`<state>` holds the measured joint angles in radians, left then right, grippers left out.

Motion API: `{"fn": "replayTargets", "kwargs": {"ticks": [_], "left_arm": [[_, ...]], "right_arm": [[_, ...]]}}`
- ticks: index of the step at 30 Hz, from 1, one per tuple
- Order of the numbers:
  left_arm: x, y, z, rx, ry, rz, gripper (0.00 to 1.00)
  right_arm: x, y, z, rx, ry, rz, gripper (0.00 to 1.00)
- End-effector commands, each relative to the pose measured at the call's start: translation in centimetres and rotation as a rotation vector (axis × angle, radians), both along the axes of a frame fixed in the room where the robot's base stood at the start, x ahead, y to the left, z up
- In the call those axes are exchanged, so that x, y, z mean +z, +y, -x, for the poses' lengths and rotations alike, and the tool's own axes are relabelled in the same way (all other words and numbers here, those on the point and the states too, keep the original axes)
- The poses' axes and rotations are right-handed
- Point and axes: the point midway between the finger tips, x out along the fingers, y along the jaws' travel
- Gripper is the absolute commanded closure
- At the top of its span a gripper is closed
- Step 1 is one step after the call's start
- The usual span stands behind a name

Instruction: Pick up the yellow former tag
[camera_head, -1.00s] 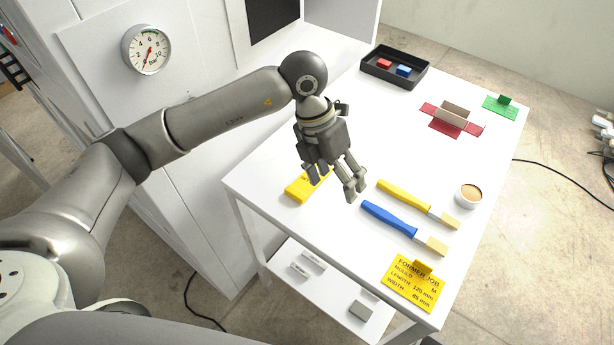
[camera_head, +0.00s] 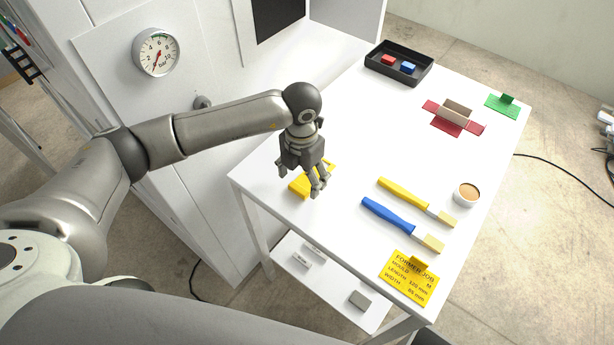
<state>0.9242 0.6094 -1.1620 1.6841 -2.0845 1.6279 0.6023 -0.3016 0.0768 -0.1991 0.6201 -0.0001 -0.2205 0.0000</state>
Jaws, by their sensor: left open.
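A yellow piece (camera_head: 297,187) lies near the table's left edge, partly hidden behind my left gripper (camera_head: 300,180). My left gripper points down over this piece with its fingers apart and nothing seen between them. I cannot tell whether the fingers touch it. A flat yellow card (camera_head: 407,284) with FORMER JOB print and a small upright yellow tab (camera_head: 418,263) lies at the table's front corner, apart from the gripper. Which of the two is the former tag, I cannot tell for sure. My right gripper is not in view.
A yellow-handled brush (camera_head: 403,194) and a blue-handled brush (camera_head: 388,214) lie right of the gripper, near a small cup (camera_head: 466,194). Farther back are a red former with a tan block (camera_head: 455,113), a green tabbed piece (camera_head: 503,106) and a black tray (camera_head: 372,63). The table's middle is clear.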

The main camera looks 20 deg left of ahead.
Motion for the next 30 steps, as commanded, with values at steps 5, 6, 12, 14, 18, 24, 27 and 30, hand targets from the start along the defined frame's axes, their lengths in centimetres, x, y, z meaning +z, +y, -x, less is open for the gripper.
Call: {"fn": "replayTargets", "kwargs": {"ticks": [5, 6, 12, 14, 18, 24, 27, 30], "left_arm": [[-1.9, 0.1, 0.1, 0.001, 0.002, -0.001, 0.27], [-2.2, 0.1, 0.0, 0.000, 0.001, 0.000, 0.27], [-2.4, 0.1, 0.0, -0.001, -0.001, 0.000, 0.27], [-2.4, 0.1, 0.0, -0.001, -0.001, 0.000, 0.29], [-2.4, 0.1, 0.0, -0.001, -0.001, 0.000, 0.47], [-2.4, 0.1, 0.0, 0.000, -0.001, 0.000, 0.68], [-2.4, 0.1, 0.0, 0.000, -0.001, 0.000, 0.69], [-2.4, 0.1, 0.0, 0.000, -0.001, 0.000, 0.69]], "right_arm": [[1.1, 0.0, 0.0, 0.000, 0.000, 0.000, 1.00], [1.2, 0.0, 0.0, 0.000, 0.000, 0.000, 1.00], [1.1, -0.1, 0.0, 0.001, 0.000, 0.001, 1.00], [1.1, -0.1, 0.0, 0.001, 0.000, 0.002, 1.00], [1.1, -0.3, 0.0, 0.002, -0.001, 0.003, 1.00], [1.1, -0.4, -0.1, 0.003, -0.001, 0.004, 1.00], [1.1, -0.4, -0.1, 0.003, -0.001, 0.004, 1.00], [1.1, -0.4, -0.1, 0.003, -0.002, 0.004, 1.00]]}}
